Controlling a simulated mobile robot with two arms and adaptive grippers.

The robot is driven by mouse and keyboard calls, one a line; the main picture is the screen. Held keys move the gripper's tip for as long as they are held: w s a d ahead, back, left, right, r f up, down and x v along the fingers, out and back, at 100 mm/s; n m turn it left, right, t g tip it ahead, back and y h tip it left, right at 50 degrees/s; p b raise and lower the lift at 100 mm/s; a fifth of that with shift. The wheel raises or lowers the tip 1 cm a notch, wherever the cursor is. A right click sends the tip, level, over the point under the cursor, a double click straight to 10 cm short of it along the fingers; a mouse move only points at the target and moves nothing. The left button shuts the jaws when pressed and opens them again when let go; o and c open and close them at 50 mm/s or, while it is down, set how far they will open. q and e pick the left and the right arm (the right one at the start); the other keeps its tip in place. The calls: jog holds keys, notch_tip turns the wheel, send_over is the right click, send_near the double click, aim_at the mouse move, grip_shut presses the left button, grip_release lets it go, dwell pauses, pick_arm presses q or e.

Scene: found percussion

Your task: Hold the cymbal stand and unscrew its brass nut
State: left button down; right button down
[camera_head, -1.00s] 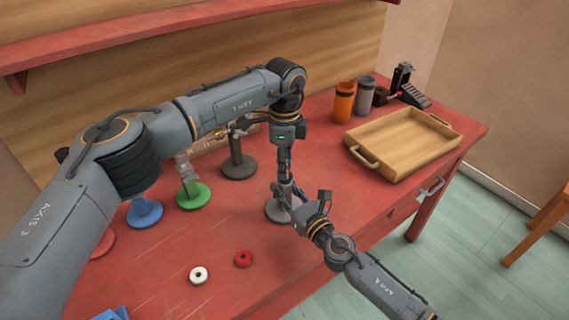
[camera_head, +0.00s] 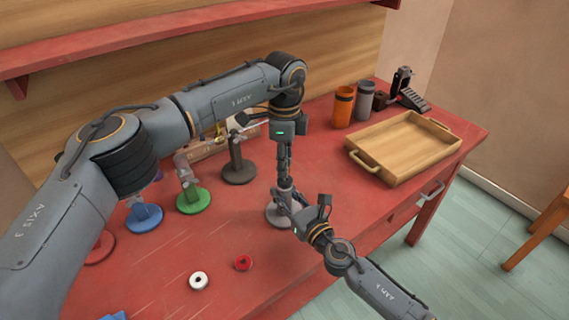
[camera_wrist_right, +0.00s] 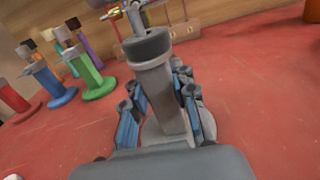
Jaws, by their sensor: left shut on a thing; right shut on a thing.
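The grey cymbal stand (camera_head: 276,214) stands upright near the table's front edge, its round base on the red top. My right gripper (camera_head: 290,200) is shut around its post from the front right. In the right wrist view the post (camera_wrist_right: 168,95) rises between the blue-padded fingers (camera_wrist_right: 160,112), with a dark collar (camera_wrist_right: 148,45) above them. My left gripper (camera_head: 284,176) points straight down and is shut at the top of the stand.
Blue (camera_head: 144,217), green (camera_head: 194,201) and dark (camera_head: 239,168) stands are to the left and behind. White (camera_head: 199,280) and red (camera_head: 243,263) rings lie in front. A wooden tray (camera_head: 397,181), orange cup (camera_head: 343,107) and grey cup (camera_head: 364,101) are at the right.

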pick_arm(q)
jog(key=shift+r, duration=2.05)
pick_arm(e)
jog(key=c, duration=1)
grip_release()
